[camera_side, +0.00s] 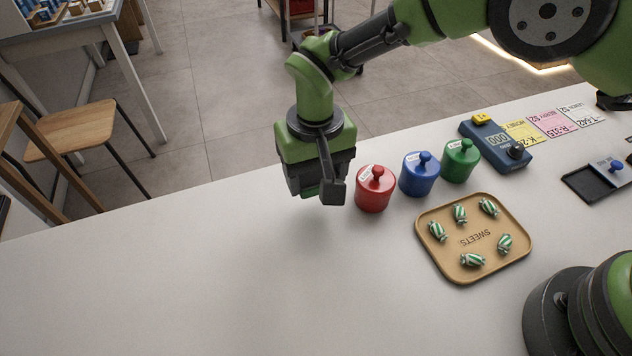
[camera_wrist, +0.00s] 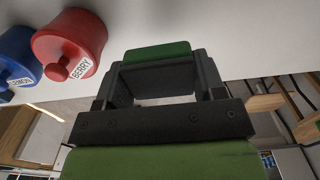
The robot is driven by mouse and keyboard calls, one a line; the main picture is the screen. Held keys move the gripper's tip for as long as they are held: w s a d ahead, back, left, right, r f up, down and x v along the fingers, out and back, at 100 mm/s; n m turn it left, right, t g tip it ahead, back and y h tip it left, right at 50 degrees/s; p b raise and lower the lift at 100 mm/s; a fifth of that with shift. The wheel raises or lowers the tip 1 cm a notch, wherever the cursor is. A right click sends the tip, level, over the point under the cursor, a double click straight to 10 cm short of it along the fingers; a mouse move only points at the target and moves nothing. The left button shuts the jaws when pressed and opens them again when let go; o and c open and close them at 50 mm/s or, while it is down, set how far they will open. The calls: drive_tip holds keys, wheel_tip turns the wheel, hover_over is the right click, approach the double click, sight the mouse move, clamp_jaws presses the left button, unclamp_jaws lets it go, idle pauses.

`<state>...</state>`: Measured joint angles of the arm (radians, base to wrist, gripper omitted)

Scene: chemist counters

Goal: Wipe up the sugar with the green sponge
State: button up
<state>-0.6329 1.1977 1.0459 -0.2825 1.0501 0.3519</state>
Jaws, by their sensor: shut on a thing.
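My gripper (camera_side: 322,190) is left of the red jar, low over the pale counter (camera_side: 150,270). It is shut on the green sponge (camera_wrist: 158,52), which shows between the dark fingertips in the wrist view. In the side view only a small green part of the sponge (camera_side: 311,191) shows beside the fingers; the rest is hidden. I cannot tell if the sponge touches the counter. I cannot make out any sugar on the white surface in either view.
The red jar (camera_side: 375,190) stands close to the right of my gripper, then the blue jar (camera_side: 419,176) and green jar (camera_side: 460,162). A tan tray (camera_side: 437,262) of several striped sweets lies at front right. A blue device (camera_side: 493,146) stands behind. The counter's left side looks clear.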

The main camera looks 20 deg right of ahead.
drive_tip(key=shift+r, duration=1.65)
